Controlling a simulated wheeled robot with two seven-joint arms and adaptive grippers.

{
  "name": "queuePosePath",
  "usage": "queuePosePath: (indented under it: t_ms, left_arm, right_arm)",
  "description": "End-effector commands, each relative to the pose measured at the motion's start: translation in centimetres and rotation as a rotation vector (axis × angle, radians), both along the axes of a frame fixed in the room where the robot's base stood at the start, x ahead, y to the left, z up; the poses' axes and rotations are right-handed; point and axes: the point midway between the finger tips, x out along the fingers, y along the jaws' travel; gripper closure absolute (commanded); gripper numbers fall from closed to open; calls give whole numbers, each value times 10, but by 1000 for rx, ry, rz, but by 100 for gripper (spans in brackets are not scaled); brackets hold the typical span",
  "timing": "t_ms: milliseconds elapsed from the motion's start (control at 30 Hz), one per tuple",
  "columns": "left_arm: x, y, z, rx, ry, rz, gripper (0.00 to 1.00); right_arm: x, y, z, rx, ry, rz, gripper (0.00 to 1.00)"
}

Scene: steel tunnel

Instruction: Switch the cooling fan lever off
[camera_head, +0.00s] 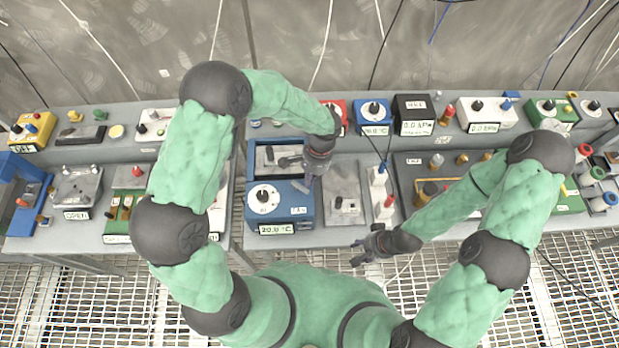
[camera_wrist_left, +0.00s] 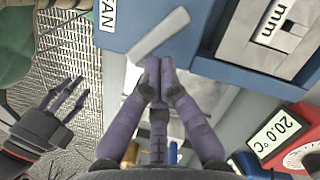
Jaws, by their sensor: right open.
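The fan lever is a light grey bar (camera_wrist_left: 160,35) on the side of a blue box beside a white FAN label (camera_wrist_left: 107,14). In the head view the blue box (camera_head: 300,232) stands on the middle bench with a white dial (camera_head: 264,198) and a FAN label (camera_head: 298,211). My left gripper (camera_head: 311,184) is at the box's right edge. In the left wrist view its purple fingertips (camera_wrist_left: 160,68) are together just beside the lever; whether they touch it I cannot tell. My right gripper (camera_head: 362,251) is open and empty in front of the bench.
A red device (camera_wrist_left: 300,145) with a temperature display is near my left wrist. Free room lies over the grating (camera_head: 110,300).

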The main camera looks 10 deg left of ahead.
Motion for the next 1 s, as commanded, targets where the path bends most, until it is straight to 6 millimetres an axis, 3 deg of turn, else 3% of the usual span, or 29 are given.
queuePosePath:
  t_ms: [1000]
  left_arm:
    - [-8, -2, 0, 0, 0, -173, 100]
  right_arm:
    - [0, 0, -3, 0, 0, 0, 54]
